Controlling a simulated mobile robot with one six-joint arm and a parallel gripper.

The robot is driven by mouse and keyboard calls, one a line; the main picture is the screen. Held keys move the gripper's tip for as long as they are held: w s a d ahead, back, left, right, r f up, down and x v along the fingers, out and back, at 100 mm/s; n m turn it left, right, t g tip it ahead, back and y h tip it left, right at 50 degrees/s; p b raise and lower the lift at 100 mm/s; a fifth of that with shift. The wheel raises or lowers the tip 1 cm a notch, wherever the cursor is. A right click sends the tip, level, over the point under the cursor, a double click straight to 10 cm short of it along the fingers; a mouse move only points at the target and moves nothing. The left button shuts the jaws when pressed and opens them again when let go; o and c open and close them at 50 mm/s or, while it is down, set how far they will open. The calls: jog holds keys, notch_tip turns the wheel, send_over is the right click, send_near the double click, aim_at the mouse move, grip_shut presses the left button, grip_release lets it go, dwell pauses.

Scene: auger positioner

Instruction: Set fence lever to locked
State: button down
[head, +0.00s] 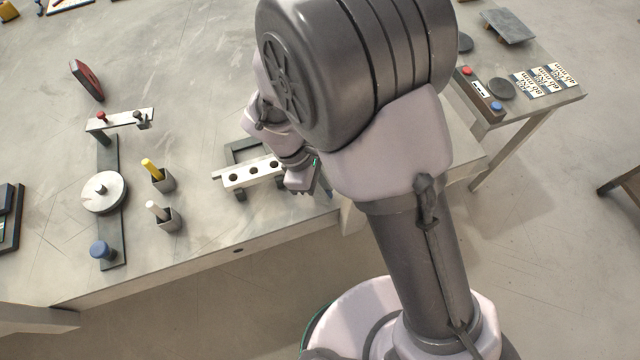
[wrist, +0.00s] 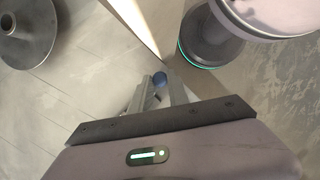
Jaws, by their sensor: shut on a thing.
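In the head view my gripper is by the right end of a pale bar with several dark holes (head: 249,174), near the table's front edge. My wrist covers that end of the bar, and the fingertips are hard to make out there. No lever position or lock marking is readable.
A side table (head: 545,98) with a button box is at right.

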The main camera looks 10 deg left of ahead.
jog(key=shift+w+d+r+n+t+p, duration=0.2)
jog(key=shift+d+r+n+t+p, duration=0.15)
jog(key=shift+n, duration=0.45)
jog(key=shift+w+f+n, duration=0.2)
jog(key=shift+f+n, duration=0.1)
jog(key=shift+f, duration=0.05)
jog(key=c, duration=1.3)
grip_release()
jog(key=shift+o, duration=0.2)
jog(key=shift+r, duration=0.1)
jog(key=p+v, duration=0.7)
jog(key=v, duration=1)
jog(key=shift+s, duration=0.25)
jog(key=shift+r, duration=0.1)
